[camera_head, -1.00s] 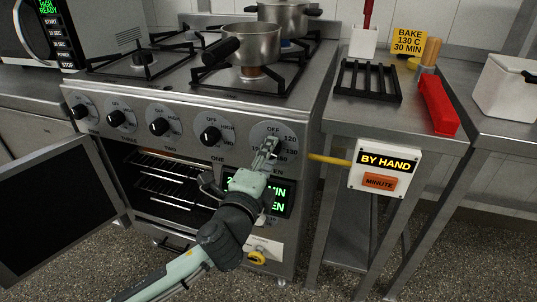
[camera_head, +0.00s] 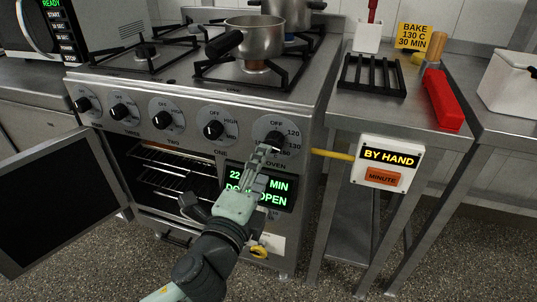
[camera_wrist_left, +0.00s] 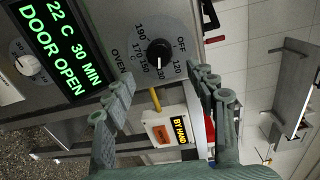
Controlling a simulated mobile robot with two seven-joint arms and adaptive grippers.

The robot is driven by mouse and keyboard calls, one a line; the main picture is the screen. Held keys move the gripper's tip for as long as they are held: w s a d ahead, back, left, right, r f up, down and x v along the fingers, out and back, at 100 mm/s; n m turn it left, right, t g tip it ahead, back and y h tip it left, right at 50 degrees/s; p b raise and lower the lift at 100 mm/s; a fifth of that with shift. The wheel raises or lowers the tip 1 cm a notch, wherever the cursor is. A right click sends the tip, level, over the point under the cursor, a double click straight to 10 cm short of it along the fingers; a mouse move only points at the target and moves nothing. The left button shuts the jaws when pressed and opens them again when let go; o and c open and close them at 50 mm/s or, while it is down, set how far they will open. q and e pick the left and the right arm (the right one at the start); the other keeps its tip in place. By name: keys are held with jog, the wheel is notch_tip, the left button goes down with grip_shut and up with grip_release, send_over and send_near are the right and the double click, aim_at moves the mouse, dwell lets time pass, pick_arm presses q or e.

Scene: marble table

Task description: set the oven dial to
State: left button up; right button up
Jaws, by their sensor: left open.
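The oven dial (camera_head: 274,139) is a black knob on a round grey plate at the right end of the oven's front panel. In the left wrist view the dial (camera_wrist_left: 158,52) shows a white mark that appears to point at 130. My left gripper (camera_head: 263,150) is just below and in front of it, partly covering its plate. In the left wrist view its fingers (camera_wrist_left: 160,82) are apart and empty, with the dial beyond the gap. The oven display (camera_head: 259,186) reads 22 C, 30 MIN, DOOR OPEN. My right gripper is not in view.
The oven door (camera_head: 55,205) hangs open at the left. A yellow sign (camera_head: 412,37) reads BAKE 130 C 30 MIN. A white BY HAND box (camera_head: 386,164) with an orange MINUTE button (camera_head: 383,177) is at the right. Pots (camera_head: 257,38) stand on the stove.

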pick_arm(q)
jog(key=v, duration=0.5)
dwell(0.4)
